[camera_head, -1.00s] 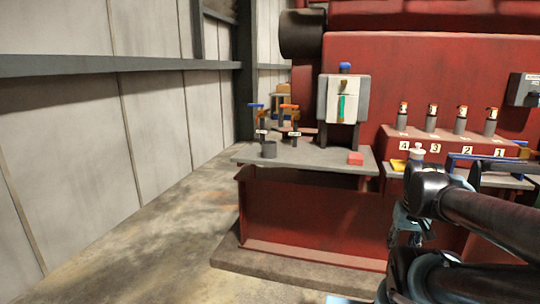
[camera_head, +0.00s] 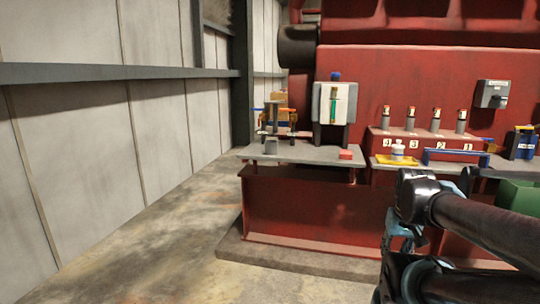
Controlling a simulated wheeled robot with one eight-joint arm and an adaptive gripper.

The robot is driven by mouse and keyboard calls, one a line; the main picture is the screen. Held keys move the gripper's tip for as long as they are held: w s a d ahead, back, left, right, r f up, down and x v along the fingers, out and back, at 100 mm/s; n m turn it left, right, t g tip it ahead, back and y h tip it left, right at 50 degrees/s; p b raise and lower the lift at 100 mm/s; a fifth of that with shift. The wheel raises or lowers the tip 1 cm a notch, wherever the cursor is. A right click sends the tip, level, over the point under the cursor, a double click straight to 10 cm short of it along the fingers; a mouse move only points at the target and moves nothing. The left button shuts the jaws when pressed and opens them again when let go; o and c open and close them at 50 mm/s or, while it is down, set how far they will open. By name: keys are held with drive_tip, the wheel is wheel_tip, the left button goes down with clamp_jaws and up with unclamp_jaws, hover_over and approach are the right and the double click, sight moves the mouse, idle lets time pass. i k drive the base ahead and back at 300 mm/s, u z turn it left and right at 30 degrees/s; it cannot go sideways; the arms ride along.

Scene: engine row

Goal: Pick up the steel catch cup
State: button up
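A small grey cup (camera_head: 271,146), which looks like the steel catch cup, stands upright on the left part of a grey shelf (camera_head: 300,155) fixed to the red engine. It is below the blue-handled and orange-handled valves. My arm is at the lower right, well apart from the cup. My gripper (camera_head: 392,240) seems to be the bluish part hanging below the dark arm link; its fingers cannot be made out.
A sight-glass box (camera_head: 334,104) and a red block (camera_head: 346,155) are on the same shelf. A yellow tray (camera_head: 397,160) with a white bottle is to the right. A red base (camera_head: 310,210) stands below the shelf. The concrete floor (camera_head: 150,255) at left is clear.

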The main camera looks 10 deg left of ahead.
sight(271, 146)
drive_tip(key=u, duration=0.1)
drive_tip(key=i, duration=1.35)
drive_tip(key=u, duration=0.55)
